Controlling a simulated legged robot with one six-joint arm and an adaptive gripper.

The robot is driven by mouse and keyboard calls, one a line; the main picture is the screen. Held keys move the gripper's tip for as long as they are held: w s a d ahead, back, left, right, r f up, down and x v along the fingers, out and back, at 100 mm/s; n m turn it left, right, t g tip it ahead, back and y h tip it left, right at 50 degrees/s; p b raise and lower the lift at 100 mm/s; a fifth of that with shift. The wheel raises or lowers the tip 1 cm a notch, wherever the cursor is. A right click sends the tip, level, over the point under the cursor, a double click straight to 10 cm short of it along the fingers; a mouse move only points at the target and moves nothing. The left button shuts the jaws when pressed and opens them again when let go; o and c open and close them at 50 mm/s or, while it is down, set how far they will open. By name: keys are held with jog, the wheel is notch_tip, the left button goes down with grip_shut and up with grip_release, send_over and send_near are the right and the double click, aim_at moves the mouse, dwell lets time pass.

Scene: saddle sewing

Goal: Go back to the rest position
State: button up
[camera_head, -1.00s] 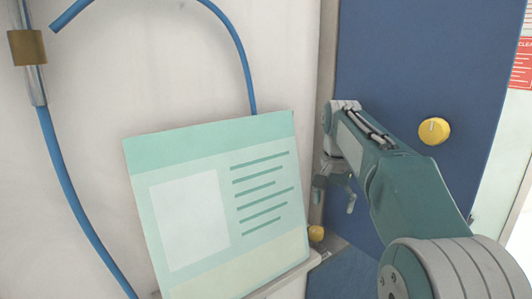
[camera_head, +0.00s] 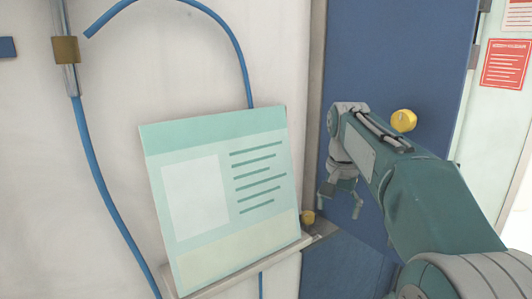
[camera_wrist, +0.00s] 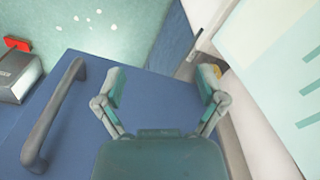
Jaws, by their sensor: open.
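My gripper (camera_head: 339,197) hangs at the end of my teal arm, in front of the blue panel and right of the light green board. In the wrist view my gripper (camera_wrist: 161,96) shows its two fingers spread wide with nothing between them. It is open and empty. Below the fingers in that view is a blue surface with a grey bar handle (camera_wrist: 52,115), left of the fingers and apart from them.
The light green board (camera_head: 222,200) leans on a narrow ledge (camera_head: 240,276) against the pale wall. A blue hose (camera_head: 92,165) curves at left. Yellow knobs (camera_head: 403,121) and (camera_head: 308,217) are near my arm. A red sign (camera_head: 506,64) hangs at right.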

jog(key=s+f+n+t, duration=0.1)
jog(key=s+n+t, duration=0.2)
jog(key=s, duration=1.1)
jog(key=s+f+n+t, duration=0.2)
jog(key=s+f, duration=0.8)
jog(key=s, duration=0.2)
jog(key=shift+n, duration=0.4)
